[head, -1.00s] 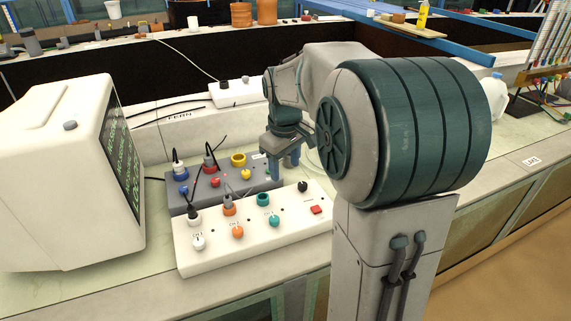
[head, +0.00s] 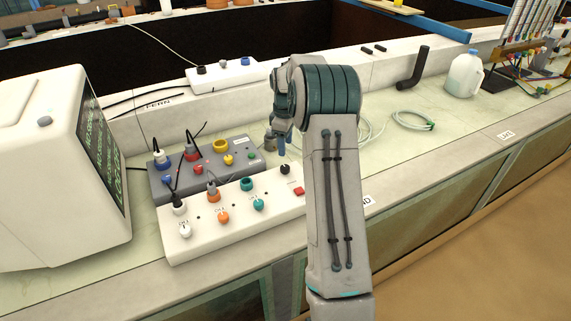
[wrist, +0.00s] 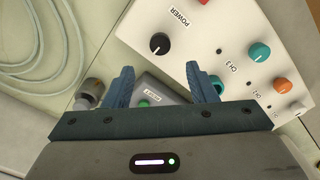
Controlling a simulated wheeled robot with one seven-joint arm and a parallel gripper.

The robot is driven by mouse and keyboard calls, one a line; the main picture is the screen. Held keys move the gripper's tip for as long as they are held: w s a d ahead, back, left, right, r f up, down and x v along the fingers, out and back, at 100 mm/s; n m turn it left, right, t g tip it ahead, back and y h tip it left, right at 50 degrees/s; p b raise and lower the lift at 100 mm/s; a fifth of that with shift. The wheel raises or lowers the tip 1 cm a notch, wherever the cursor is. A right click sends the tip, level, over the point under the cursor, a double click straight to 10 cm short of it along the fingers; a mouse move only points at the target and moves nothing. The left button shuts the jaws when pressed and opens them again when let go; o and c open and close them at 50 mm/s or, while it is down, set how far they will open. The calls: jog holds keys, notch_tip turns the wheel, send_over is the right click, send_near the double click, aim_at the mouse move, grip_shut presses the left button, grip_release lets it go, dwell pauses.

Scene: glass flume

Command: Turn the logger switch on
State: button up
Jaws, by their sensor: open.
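A white box (head: 230,220) with coloured knobs stands on the bench; its right end carries a black knob (head: 285,169) and a red switch (head: 299,191). In the wrist view the black knob (wrist: 159,43) and a "POWER" label show. Behind it is a grey box (head: 242,145) with coloured sockets and knobs. I cannot read which box or switch is the logger's. My gripper (head: 280,146) is at the grey box's right end, partly hidden by my arm. In the wrist view my gripper (wrist: 158,70) is open and empty; a green button (wrist: 144,102) on the grey box shows between its fingers.
A white monitor (head: 50,165) stands at the left. A white power strip (head: 225,73) lies behind on the ledge. Coiled pale tubing (head: 410,121) and a jug (head: 464,74) are to the right. Bench between the tubing and boxes is partly clear.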

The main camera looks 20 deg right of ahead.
aim_at(285, 167)
notch_tip(285, 167, down, 9)
jog(key=shift+f+p, duration=0.2)
jog(key=shift+p, duration=0.25)
jog(key=c, duration=1)
